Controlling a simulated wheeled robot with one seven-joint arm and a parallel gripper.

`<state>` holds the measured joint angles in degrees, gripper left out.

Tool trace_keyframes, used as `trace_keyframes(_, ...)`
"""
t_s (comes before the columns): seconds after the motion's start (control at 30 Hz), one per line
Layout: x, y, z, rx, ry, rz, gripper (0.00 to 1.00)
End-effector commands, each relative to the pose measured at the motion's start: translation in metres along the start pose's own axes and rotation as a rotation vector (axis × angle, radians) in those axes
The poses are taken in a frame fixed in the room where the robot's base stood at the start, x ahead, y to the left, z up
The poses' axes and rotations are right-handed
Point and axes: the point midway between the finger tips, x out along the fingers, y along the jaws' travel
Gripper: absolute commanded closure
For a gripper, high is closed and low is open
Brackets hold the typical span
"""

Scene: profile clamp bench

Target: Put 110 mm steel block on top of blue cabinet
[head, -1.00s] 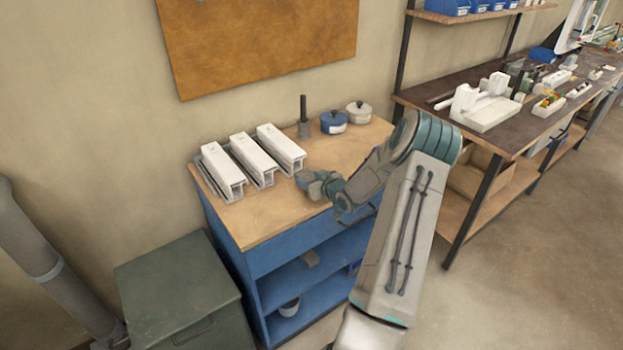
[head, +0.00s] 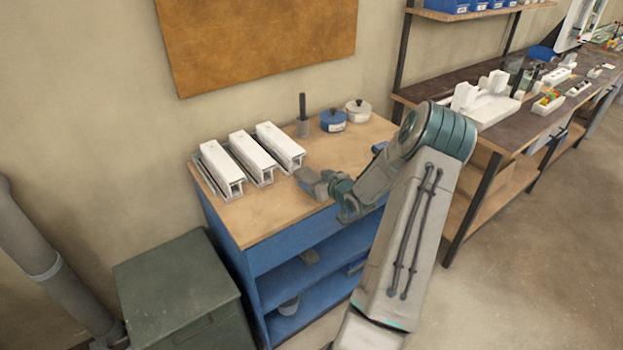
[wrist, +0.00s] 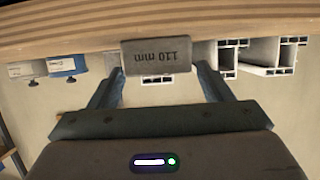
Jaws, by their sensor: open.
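The 110 mm steel block (wrist: 157,56) is a dark grey block with its label upside down in the wrist view. It is at the front edge of the wooden top of the blue cabinet (head: 262,258) and looks to rest there. In the head view the block (head: 306,175) shows as a small grey shape at my gripper's tip. My gripper (head: 322,186) is low over the front of the top. In the wrist view my gripper (wrist: 158,80) is open, with fingers either side of the block's near end; contact cannot be told.
Several white profiles (head: 253,153) lie in a rack left of the block. A dark-handled tool (head: 303,118), a blue pot (head: 333,120) and a pale pot (head: 358,110) stand behind. A green bin (head: 175,290) is left; a workbench (head: 440,90) is right.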

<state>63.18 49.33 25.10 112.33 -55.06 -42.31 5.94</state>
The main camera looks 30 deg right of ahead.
Motion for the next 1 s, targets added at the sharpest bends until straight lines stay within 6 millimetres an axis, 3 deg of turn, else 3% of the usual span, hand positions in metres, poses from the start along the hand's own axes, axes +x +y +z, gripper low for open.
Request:
trace_keyframes(0.1, -0.028, 0.001, 0.001, -0.002, 0.0, 0.004, 0.27)
trace_keyframes(0.3, -0.065, 0.001, 0.001, -0.003, -0.001, 0.003, 0.27)
trace_keyframes(0.57, -0.083, -0.003, -0.002, -0.012, -0.017, 0.004, 0.27)
trace_keyframes(0.8, -0.079, -0.037, -0.029, -0.117, -0.229, 0.082, 0.27)
trace_keyframes(1.0, -0.103, -0.083, -0.061, -0.183, -0.434, 0.191, 0.27)
